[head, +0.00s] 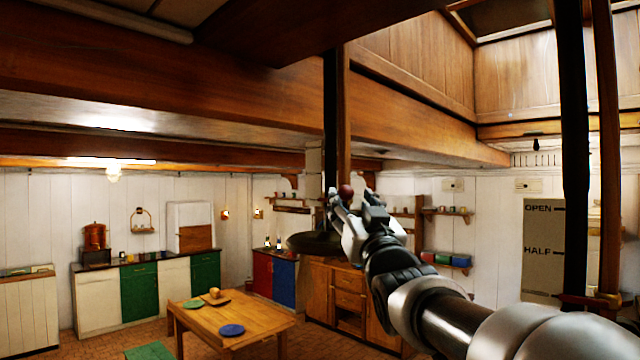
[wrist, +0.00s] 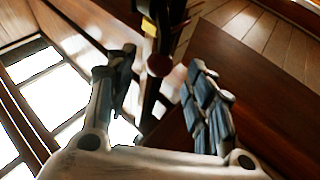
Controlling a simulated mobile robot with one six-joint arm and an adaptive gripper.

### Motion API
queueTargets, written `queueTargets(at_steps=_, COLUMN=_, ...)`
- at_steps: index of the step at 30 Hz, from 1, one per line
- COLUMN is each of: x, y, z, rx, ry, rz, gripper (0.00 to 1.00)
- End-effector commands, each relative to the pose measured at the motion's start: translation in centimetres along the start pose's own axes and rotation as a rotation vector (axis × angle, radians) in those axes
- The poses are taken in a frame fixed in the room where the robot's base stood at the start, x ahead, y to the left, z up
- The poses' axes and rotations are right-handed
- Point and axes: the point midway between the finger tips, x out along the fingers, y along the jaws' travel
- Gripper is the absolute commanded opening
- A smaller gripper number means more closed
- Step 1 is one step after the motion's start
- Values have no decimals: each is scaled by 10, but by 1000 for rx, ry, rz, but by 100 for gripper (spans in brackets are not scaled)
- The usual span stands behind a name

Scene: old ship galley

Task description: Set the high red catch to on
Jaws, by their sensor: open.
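The high red catch shows as a dark red round knob (head: 346,190) in front of a dark upright post (head: 337,120) in the head view. In the wrist view the red knob (wrist: 159,65) lies between and beyond my two fingers, on a dark upright piece. My gripper (head: 352,203) is open and raised close to the knob; it also shows in the wrist view (wrist: 162,70) with its fingers wide apart. I see no finger closed on the knob. A small yellow block (wrist: 150,27) sits just above the knob. The catch's markings and setting cannot be read.
Heavy wooden beams (head: 200,85) run overhead close to the arm. A dark post (head: 574,150) stands at the right, by a board (head: 543,230) marked OPEN and HALF. Below are a wooden table (head: 205,318) with plates and cabinets (head: 140,295) along the wall.

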Motion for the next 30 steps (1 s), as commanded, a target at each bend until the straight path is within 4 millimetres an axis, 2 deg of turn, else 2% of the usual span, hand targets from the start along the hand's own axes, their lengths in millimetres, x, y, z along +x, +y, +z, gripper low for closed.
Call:
queueTargets(at_steps=1, x=12, y=0, z=-2, rx=1, ry=-1, rz=0, gripper=49)
queueTargets(at_steps=3, x=24, y=0, z=-2, rx=1, ry=-1, rz=0, gripper=49)
queueTargets(at_steps=10, x=49, y=0, z=-1, rx=1, ry=-1, rz=0, gripper=49)
queueTargets(at_steps=21, x=53, y=0, z=0, rx=1, ry=0, rz=0, gripper=48)
queueTargets(at_steps=30, x=53, y=0, z=0, rx=1, ry=0, rz=0, gripper=28)
